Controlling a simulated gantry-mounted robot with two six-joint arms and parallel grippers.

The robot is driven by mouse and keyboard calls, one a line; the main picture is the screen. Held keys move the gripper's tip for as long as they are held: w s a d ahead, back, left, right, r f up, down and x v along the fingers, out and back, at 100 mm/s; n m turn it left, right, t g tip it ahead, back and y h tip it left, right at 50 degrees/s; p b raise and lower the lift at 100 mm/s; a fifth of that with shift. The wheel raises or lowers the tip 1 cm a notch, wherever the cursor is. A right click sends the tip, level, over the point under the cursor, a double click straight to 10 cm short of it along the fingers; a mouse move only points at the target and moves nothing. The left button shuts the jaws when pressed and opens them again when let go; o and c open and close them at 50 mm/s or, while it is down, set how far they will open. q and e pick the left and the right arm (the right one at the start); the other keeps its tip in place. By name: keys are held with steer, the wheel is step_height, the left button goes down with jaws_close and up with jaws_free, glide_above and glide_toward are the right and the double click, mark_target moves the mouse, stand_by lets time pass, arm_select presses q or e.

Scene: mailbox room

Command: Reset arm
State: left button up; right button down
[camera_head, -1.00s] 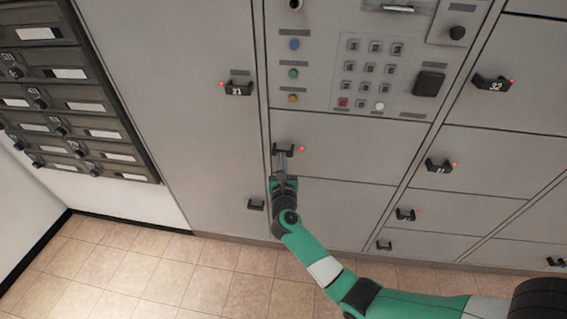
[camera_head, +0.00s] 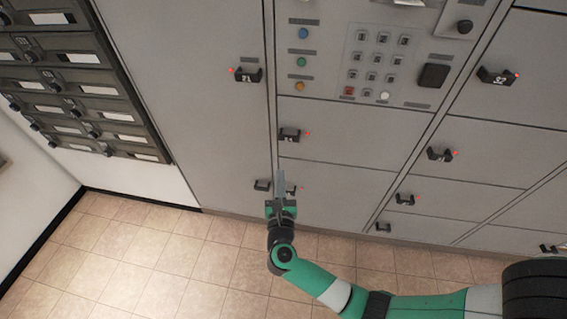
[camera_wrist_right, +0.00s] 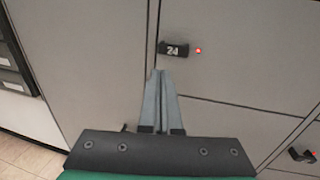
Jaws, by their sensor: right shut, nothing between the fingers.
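My right gripper (camera_head: 281,184) is in front of the lower locker doors in the head view, on the green arm that comes in from the right. Its two grey fingers are together and empty; they also show in the right wrist view (camera_wrist_right: 160,85). In the wrist view the fingertips appear just below the black handle marked 24 (camera_wrist_right: 173,48), which has a red light beside it. In the head view that handle (camera_head: 289,134) sits above the fingertips, apart from them. The gripper partly covers another small handle behind it. My left gripper is not in view.
Grey locker doors with black handles, such as the upper left one (camera_head: 247,74), line the wall. A keypad panel (camera_head: 372,62) is at the top. Dark mailboxes (camera_head: 75,85) hang at left. The tiled floor (camera_head: 130,250) is clear.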

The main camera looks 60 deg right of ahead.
steer(key=shift+a, duration=0.1)
stand_by(0.3)
